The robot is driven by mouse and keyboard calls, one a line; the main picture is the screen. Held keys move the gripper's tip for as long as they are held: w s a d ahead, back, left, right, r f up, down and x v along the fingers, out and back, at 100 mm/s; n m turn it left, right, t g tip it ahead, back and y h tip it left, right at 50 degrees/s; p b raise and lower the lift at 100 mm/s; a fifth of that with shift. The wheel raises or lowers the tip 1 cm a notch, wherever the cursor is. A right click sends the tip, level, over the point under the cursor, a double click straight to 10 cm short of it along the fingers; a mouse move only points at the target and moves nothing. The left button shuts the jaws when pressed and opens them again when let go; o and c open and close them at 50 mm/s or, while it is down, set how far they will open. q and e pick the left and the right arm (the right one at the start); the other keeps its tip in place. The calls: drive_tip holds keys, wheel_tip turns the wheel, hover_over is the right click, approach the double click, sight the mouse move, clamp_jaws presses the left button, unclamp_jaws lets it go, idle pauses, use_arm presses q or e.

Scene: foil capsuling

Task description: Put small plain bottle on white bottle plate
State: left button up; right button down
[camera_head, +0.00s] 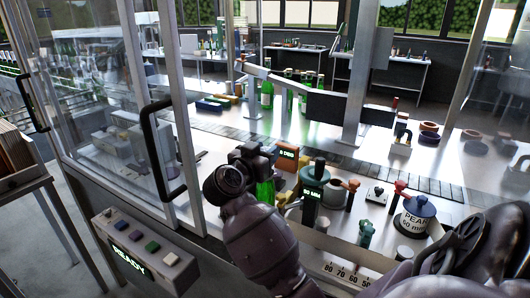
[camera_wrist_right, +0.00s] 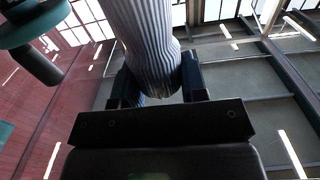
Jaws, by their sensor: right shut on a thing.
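My right gripper (camera_head: 258,165) is over the work counter, beside the glass cabinet door. Green glass of a small bottle (camera_head: 265,192) shows just below it, partly hidden by my wrist. In the right wrist view the gripper (camera_wrist_right: 160,88) is shut on a grey, finely striped rounded body (camera_wrist_right: 145,40), which runs out of the top of the picture; it appears to be the bottle. I cannot pick out the white bottle plate with certainty. My left gripper is not in view.
Several green bottles (camera_head: 267,93) stand behind the conveyor. The cabinet door handle (camera_head: 160,150) sticks out at left.

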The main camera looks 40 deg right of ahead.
drive_tip(key=shift+f, duration=0.1)
drive_tip(key=c, duration=0.7)
unclamp_jaws()
drive_tip(key=shift+a, duration=0.2)
drive_tip(key=v, duration=1.1)
drive_tip(key=shift+s+a+b, duration=0.2)
drive_tip(key=shift+a+b, duration=0.05)
drive_tip(key=shift+b, duration=0.05)
